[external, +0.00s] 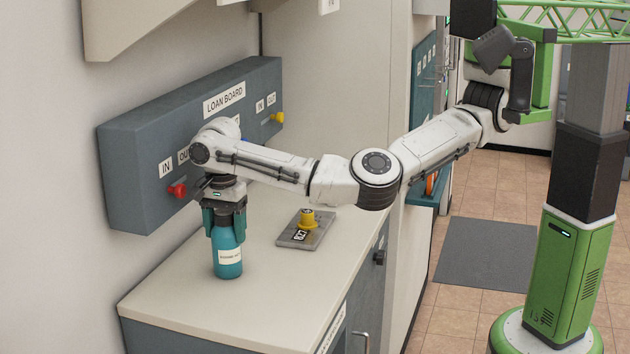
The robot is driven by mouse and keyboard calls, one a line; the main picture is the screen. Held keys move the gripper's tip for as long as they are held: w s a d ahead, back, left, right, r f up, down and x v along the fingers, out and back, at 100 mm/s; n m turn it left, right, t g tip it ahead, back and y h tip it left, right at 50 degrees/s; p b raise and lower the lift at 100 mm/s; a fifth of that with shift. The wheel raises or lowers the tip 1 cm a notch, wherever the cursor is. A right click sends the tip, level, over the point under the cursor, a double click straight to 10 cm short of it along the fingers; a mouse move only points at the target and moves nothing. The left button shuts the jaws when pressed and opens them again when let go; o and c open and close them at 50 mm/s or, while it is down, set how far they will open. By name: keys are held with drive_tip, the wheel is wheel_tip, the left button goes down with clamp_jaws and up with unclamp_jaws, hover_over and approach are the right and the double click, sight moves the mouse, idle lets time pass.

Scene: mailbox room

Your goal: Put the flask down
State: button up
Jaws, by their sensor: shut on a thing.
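A teal flask (228,262) with a white label stands upright at the left part of the pale countertop (190,310). Its base looks to be on or very close to the countertop; I cannot tell whether it touches. My gripper (225,222) points down over the flask and is shut on its upper part. The flask's top is hidden between the fingers.
The Loan Board (125,170) with a red knob (177,190) and a yellow knob (277,118) is on the wall close behind my gripper. A grey plate (290,240) with a yellow knob-like piece (307,220) lies to the right. The front countertop is clear.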

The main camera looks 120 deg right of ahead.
drive_tip(key=shift+f, duration=0.1)
drive_tip(key=o, duration=1.3)
drive_tip(key=shift+c, duration=0.2)
wheel_tip(320, 180, up, 12)
drive_tip(key=shift+r+b, duration=0.15)
drive_tip(key=shift+b, duration=0.55)
